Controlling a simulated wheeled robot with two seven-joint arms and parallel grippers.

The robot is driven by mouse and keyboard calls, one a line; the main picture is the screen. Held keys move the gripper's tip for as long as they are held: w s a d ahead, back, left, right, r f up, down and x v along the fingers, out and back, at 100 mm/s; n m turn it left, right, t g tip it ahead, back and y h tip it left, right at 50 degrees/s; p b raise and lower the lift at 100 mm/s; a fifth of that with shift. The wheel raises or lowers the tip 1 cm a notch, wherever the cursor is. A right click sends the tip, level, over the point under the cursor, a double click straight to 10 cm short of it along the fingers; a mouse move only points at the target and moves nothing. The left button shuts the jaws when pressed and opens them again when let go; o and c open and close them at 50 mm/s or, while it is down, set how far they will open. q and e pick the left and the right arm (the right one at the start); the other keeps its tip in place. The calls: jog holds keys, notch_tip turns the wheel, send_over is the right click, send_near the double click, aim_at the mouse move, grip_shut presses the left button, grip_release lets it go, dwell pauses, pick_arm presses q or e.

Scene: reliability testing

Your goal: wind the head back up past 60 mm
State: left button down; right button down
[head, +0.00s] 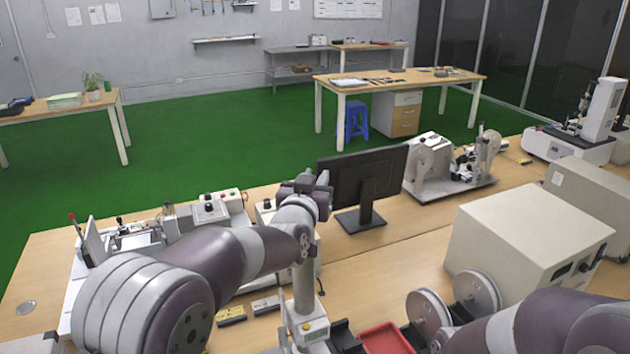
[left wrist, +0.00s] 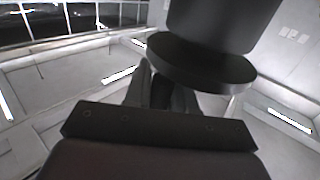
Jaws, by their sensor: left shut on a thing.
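My left gripper (head: 318,186) is at the end of the left arm, near the middle of the head view and left of the black monitor. In the left wrist view its fingers (left wrist: 160,92) are close together beside a dark round disc under a thick dark cylinder (left wrist: 222,22). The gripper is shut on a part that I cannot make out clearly. Below it in the head view stands a pale upright column (head: 304,288) with a small instrument (head: 313,331) low on it. I cannot read a height there. My right gripper is out of view; only its arm shows.
The monitor (head: 362,183) stands close right of the left gripper. A bench machine (head: 205,213) stands behind the left arm. A beige box instrument (head: 527,236) and a red tray (head: 386,339) are on the right. Bare wood lies between monitor and box.

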pick_arm(q)
jog(key=shift+d+n+y, duration=0.1)
jog(key=shift+n+y, duration=0.2)
jog(key=shift+w+r+y+p, duration=0.1)
jog(key=shift+r+y+p, duration=0.1)
jog(key=shift+y+p, duration=0.3)
jog(key=shift+n, duration=0.3)
jog(key=shift+f+y, duration=0.15)
jog(key=shift+y, duration=0.15)
jog(key=c, duration=1)
grip_release()
jog(key=shift+c, duration=0.2)
